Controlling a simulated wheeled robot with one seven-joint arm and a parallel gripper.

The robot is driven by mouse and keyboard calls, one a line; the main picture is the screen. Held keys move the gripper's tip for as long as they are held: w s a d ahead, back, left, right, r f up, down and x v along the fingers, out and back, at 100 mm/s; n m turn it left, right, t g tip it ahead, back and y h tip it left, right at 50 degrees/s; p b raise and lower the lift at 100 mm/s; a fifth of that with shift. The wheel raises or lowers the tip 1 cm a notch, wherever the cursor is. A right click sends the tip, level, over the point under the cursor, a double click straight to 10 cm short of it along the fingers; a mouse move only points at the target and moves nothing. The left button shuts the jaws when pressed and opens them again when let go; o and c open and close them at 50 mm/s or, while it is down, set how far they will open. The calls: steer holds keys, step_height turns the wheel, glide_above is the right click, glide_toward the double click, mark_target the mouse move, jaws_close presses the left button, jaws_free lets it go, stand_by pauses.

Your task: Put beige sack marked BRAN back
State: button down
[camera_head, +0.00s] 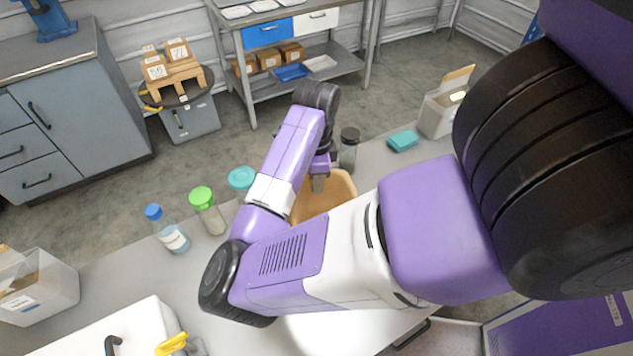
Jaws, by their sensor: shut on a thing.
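A tan-beige rounded thing (342,188), which I take to be the beige sack, is partly hidden behind my arm at the middle of the bench. No BRAN marking shows on it. My gripper (318,184) points down at its upper left part and is shut on it. The fingertips are small in view and partly covered by the arm. I cannot tell whether the sack touches the bench.
On the grey bench (130,273) stand a dark-lidded jar (348,150), a teal-lidded jar (241,180), a green-lidded bottle (207,211) and a blue-capped bottle (167,230). A teal block (403,141) and an open carton (440,115) are at right.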

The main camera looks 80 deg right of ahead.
steer(key=shift+f, duration=0.45)
steer(key=shift+f, duration=0.15)
steer(key=c, duration=1.5)
jaws_free()
steer(key=shift+o, duration=0.2)
